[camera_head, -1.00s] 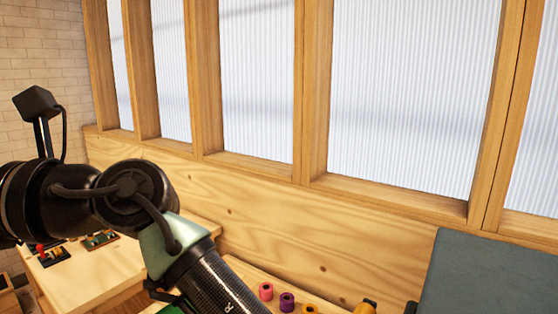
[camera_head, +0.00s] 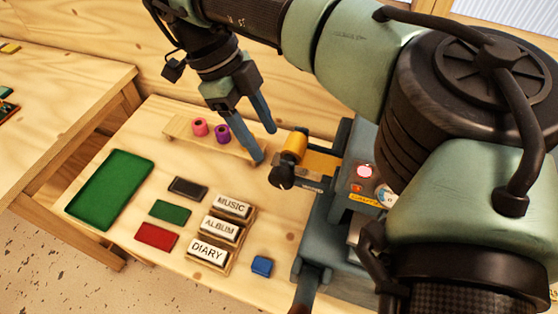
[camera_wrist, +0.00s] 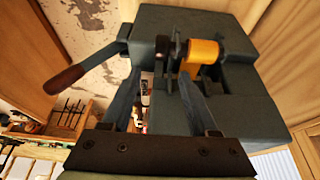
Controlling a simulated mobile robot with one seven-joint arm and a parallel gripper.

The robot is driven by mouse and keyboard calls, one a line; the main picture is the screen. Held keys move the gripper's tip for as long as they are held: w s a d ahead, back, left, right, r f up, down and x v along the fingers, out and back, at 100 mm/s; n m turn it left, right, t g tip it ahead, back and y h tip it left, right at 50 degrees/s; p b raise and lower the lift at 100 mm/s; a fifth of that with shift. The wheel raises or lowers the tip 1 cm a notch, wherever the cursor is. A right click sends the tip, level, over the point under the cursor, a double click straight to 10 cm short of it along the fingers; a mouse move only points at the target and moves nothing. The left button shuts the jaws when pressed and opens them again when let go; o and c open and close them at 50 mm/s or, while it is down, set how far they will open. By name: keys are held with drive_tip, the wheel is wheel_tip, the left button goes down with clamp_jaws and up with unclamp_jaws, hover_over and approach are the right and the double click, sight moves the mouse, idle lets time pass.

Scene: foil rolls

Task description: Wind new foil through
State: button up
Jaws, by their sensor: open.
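A gold foil roll (camera_head: 294,145) sits at the left side of the dark teal stamping machine (camera_head: 312,232), with a gold strip (camera_head: 322,164) running right from it. A black knob (camera_head: 282,176) is in front of the roll. A pink roll (camera_head: 200,127) and a purple roll (camera_head: 222,134) stand on a low wooden rack (camera_head: 180,128). My gripper (camera_head: 265,145) is open and empty, pointing down between the rack's right end and the gold roll. Its near finger covers the rack's right end. The wrist view shows the gold roll (camera_wrist: 201,54) beyond the fingers.
A green tray (camera_head: 110,188), black, green and red blocks, and stamps marked MUSIC, ALBUM and DIARY (camera_head: 207,251) lie on the front bench. A blue block (camera_head: 262,266) is by the machine. My arm passes over the machine. Another table stands left.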

sight(281, 171)
drive_tip(key=p+x, duration=0.2)
drive_tip(key=x, duration=0.8)
drive_tip(key=shift+w+f+p, duration=0.1)
drive_tip(key=shift+f+p, duration=0.05)
drive_tip(key=shift+p, duration=0.25)
clamp_jaws()
